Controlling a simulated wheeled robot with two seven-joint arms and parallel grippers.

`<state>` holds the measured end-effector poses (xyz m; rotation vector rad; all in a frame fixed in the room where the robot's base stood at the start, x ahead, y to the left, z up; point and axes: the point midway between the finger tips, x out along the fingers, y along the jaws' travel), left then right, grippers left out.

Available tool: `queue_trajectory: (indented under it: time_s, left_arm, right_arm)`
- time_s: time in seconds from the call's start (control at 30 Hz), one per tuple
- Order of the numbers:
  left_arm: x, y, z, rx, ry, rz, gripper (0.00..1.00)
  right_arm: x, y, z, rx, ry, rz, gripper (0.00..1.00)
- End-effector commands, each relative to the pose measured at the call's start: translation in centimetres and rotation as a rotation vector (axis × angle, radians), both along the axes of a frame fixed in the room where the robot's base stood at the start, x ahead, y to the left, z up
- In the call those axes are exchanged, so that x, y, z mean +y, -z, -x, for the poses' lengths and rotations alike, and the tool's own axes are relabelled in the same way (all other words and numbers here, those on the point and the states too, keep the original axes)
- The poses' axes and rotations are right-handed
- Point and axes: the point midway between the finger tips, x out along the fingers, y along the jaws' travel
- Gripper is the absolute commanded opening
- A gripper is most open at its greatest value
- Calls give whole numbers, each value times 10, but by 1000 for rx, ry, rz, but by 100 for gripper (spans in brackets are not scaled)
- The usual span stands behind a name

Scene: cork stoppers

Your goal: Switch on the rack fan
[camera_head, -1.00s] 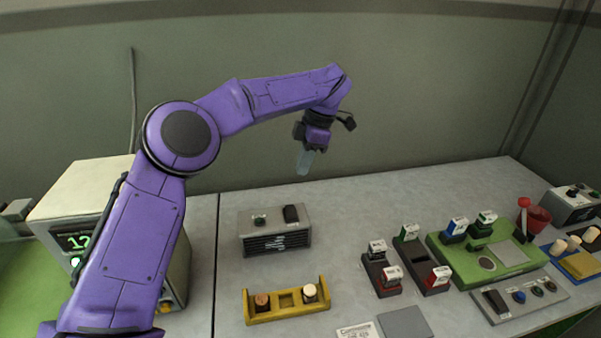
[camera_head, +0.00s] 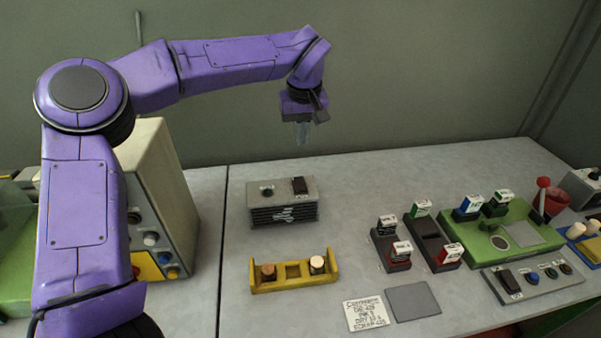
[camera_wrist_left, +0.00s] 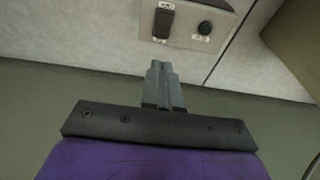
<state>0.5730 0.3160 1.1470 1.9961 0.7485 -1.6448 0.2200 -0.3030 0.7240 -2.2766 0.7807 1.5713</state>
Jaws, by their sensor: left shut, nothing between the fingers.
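The rack fan is a grey box (camera_head: 283,203) with a black slatted front, standing on the bench at the middle. On its top are a black rocker switch (camera_head: 299,185) and a small dark round part (camera_head: 267,191). In the left wrist view the rocker (camera_wrist_left: 163,22) and the dark round part (camera_wrist_left: 205,28) show near the top edge. My left gripper (camera_head: 303,133) is shut and empty, pointing down above and behind the box, apart from it. The gripper's fingertips (camera_wrist_left: 160,70) appear just below the box in the wrist view. My right gripper is not in view.
A yellow holder (camera_head: 293,283) with two corks stands in front of the box. Stamp racks (camera_head: 430,240) and a green tray (camera_head: 540,240) are to the right. A cream cabinet (camera_head: 160,190) with knobs is at left. A card (camera_head: 366,312) and grey pad (camera_head: 413,302) lie in front.

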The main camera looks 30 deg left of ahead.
Motion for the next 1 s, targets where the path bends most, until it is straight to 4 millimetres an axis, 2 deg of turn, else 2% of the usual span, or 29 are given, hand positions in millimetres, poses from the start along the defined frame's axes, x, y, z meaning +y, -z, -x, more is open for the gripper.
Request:
queue_trajectory:
  time_s: [0.37,0.47,0.8,1.0]
  left_arm:
    - [1,5,-1,4,3,-1,0]
    - [3,18,-2,7,2,-2,0]
    - [12,90,-12,8,1,-1,0]
    - [17,122,-17,6,1,-1,0]
  right_arm:
    - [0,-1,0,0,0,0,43]
    - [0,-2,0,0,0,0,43]
    - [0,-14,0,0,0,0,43]
    - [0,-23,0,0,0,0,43]
